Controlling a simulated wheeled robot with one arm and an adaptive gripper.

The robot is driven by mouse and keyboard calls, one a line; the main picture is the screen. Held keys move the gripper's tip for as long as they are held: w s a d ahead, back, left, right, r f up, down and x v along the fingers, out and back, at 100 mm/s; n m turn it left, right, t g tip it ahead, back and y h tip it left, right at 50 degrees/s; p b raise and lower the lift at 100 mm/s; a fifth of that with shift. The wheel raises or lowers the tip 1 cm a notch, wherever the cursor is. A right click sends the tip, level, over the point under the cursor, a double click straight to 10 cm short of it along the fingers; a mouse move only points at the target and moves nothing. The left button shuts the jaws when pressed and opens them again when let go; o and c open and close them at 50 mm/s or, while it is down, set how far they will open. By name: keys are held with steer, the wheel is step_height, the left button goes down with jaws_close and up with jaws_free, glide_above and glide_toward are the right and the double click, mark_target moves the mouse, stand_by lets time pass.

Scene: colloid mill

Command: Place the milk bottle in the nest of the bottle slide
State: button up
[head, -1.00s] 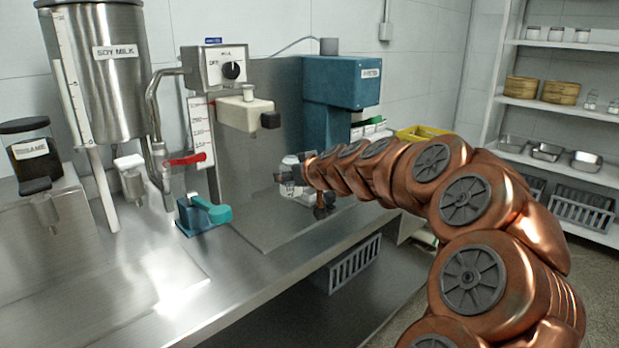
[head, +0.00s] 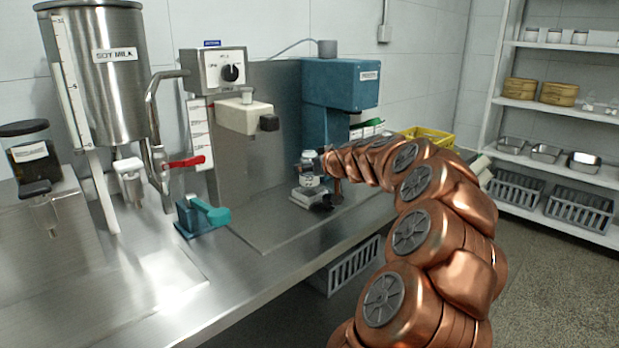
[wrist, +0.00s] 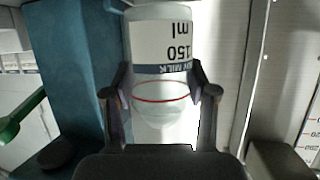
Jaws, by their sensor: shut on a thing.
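The milk bottle (head: 307,173) is a small clear bottle with white contents and a white label. It looks upright in the head view, over a small grey block with a dark knob (head: 306,196), which seems to be the bottle slide. I cannot tell whether the bottle touches it; the nest is hidden. My gripper (head: 322,163) comes from the right, shut on the bottle. In the wrist view my gripper (wrist: 162,92) has a finger on each side of the milk bottle (wrist: 160,118), whose label reads "150 ml" upside down.
A blue machine (head: 341,85) stands behind the bottle. A beige-headed device (head: 245,116) with a dial and a teal tool (head: 201,214) are to the left. The soy milk tank (head: 105,85) is further left. The steel counter's front (head: 245,275) is clear.

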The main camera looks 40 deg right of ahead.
mark_target(310, 177)
steer(key=shift+f, duration=1.55)
steer(key=shift+f+b, duration=0.2)
steer(key=shift+b, duration=0.1)
steer(key=o, duration=0.9)
steer(key=shift+c, duration=0.2)
steer(key=shift+r, duration=0.15)
steer(key=shift+r+p, duration=0.2)
steer(key=shift+p, duration=0.2)
steer(key=v, duration=1.2)
steer(key=shift+b, duration=0.35)
steer(key=shift+f, duration=0.15)
